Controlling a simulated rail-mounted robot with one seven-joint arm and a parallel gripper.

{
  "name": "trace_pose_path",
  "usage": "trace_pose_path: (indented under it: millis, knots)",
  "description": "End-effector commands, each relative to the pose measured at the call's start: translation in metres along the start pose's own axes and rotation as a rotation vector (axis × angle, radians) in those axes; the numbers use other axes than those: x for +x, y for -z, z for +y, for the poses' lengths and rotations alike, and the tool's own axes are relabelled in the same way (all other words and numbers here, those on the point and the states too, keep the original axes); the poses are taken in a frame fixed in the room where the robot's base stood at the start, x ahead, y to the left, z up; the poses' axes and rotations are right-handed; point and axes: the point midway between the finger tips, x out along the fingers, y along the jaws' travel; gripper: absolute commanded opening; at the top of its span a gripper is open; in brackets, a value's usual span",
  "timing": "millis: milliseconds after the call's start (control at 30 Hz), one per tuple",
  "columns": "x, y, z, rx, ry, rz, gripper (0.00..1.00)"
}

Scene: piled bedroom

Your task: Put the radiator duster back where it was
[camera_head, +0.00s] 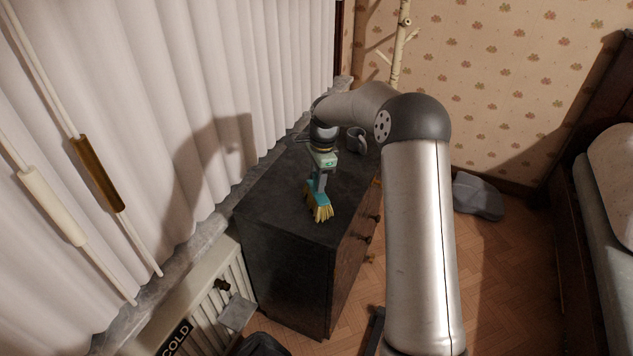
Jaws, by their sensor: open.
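The duster (319,207), with a teal head and yellow bristles, is at the dark dresser (285,185), over its top near the front edge. The bristles point down and slightly right. My gripper (320,184) comes down from above at the duster's upper end. Its jaws are open, and the fingers are small and hard to make out against the duster. I cannot tell whether they touch it, or whether the bristles rest on the dresser top.
A grey mug (357,140) stands at the dresser's back. A radiator (213,300) with a "COLD" sign (175,340) is at lower left, below the curtain (170,90). A coat stand (400,45) is behind. A grey item (478,195) lies on the floor, with a bed (610,210) at right.

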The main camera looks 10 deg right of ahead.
Motion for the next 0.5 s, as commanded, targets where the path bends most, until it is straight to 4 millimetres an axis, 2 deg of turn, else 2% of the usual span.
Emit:
trace_pose_path:
  millis: [300,500]
  knots:
    - [-0.067,-0.001,-0.001,0.0,0.003,0.001,0.45]
    - [-0.096,0.0,0.0,0.0,0.001,-0.001,0.45]
